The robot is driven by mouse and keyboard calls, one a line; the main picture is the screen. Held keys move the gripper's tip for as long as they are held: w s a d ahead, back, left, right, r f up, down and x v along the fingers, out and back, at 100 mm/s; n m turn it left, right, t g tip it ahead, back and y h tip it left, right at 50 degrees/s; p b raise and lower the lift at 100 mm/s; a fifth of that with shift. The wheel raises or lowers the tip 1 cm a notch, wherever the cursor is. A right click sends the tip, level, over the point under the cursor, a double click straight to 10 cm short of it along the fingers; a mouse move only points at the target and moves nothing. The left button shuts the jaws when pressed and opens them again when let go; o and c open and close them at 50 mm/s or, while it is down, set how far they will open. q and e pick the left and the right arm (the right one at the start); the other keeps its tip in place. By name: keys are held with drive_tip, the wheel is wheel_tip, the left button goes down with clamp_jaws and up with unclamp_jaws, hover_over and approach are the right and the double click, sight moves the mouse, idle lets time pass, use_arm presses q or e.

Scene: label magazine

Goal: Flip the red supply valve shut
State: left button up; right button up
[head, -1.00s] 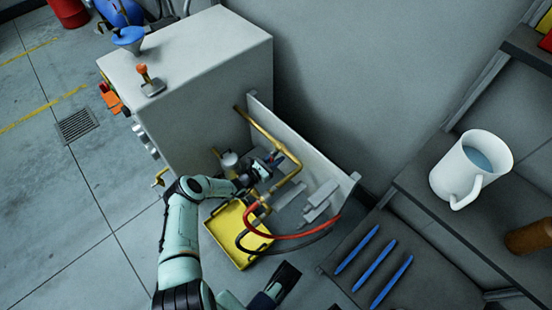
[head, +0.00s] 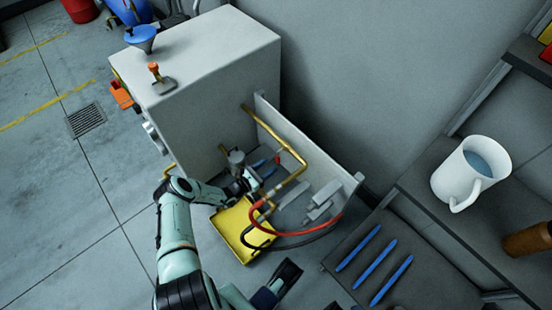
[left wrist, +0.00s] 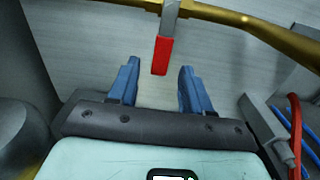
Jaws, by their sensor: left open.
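The red supply valve's handle (left wrist: 162,56) hangs from the brass pipe in the left wrist view, on a grey metal stem. In the head view a small red piece of it (head: 277,159) shows by the back panel. My left gripper (head: 265,167) reaches in beside the cabinet. In the left wrist view its two blue fingers (left wrist: 159,68) are open, one on each side of the handle's lower end. Gaps show between handle and fingers, and depth is hard to judge. My right gripper (head: 283,281) seems to show only in part at the bottom; its jaws are unclear.
A grey cabinet (head: 205,60) stands left of the panel (head: 330,165). A yellow tray (head: 232,222), a red hose (head: 290,236) and a dark hose lie close to my left arm. A shelf at right holds a white jug (head: 465,175); blue pens (head: 358,248) lie below.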

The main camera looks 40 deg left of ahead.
use_arm(q)
drive_tip(key=s, duration=0.3)
drive_tip(key=s+p, duration=0.1)
drive_tip(key=s, duration=0.2)
drive_tip(key=shift+a, duration=0.2)
use_arm(e)
drive_tip(key=shift+s+a+r+g, duration=0.15)
drive_tip(key=shift+s+a+r, duration=0.15)
drive_tip(key=shift+s, duration=0.25)
drive_tip(key=shift+s+a+r+g, duration=0.2)
drive_tip(key=shift+s+r, duration=0.15)
drive_tip(key=shift+s, duration=0.15)
use_arm(q)
drive_tip(key=shift+w, duration=0.1)
